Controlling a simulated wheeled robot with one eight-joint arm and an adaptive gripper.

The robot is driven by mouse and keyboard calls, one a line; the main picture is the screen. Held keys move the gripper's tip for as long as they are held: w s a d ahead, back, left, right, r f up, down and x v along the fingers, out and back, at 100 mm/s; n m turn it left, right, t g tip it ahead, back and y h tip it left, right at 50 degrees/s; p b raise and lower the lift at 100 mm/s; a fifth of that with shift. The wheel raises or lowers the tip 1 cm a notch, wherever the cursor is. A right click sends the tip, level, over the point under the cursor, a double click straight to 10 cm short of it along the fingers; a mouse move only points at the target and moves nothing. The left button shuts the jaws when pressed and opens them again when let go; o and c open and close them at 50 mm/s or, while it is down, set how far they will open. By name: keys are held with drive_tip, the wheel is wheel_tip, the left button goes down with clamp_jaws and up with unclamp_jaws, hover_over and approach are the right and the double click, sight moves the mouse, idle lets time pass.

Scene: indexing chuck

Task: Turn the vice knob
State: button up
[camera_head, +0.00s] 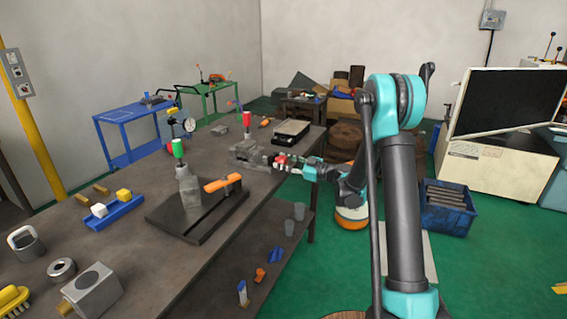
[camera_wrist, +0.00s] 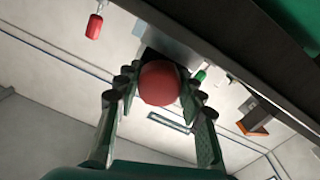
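The grey vice (camera_head: 246,150) stands near the right edge of the workbench in the head view. Its round red knob (camera_head: 281,159) faces my arm. My gripper (camera_head: 287,161) reaches it from the right, roughly level. In the wrist view the red knob (camera_wrist: 160,83) sits between the two fingertips of my gripper (camera_wrist: 159,88), with one finger on each side. The fingers are about as far apart as the knob is wide. I cannot tell whether they press on it. The knob hides most of the vice behind it.
A blue crate (camera_head: 447,210) is on the floor at right.

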drive_tip(key=c, duration=0.4)
drive_tip(key=shift+m, duration=0.3)
